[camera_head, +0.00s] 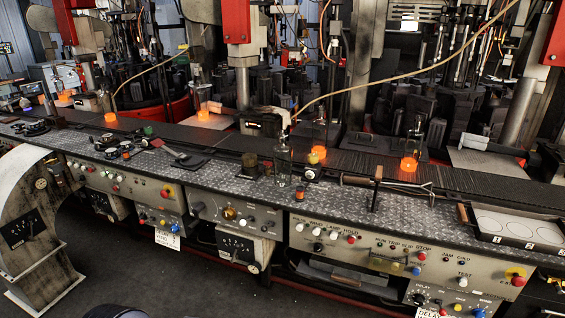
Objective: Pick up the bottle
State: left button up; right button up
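A clear glass bottle (283,160) stands upright on the dark diamond-plate counter near the middle of the view. Its see-through body makes its outline faint against the dark conveyor behind it. Several other glass pieces with glowing orange bases stand along the conveyor, among them one at right (409,160) and one left of centre (203,113). Neither of my grippers shows in this view, so their state cannot be seen.
The diamond-plate counter (340,196) runs across the view. Tongs (400,187) lie right of the bottle, and a tray with numbered circles (515,228) sits at far right. A brush-like tool (178,153) lies to the left. Control panels (350,241) with knobs line the front.

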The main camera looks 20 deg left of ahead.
aim_at(281, 152)
jog(key=i+j+z, duration=0.4)
jog(key=j, duration=0.15)
jog(key=i+j+z, duration=0.2)
jog(key=j, duration=0.15)
jog(key=j+z, duration=0.2)
jog(key=j, duration=0.15)
jog(key=i, duration=0.05)
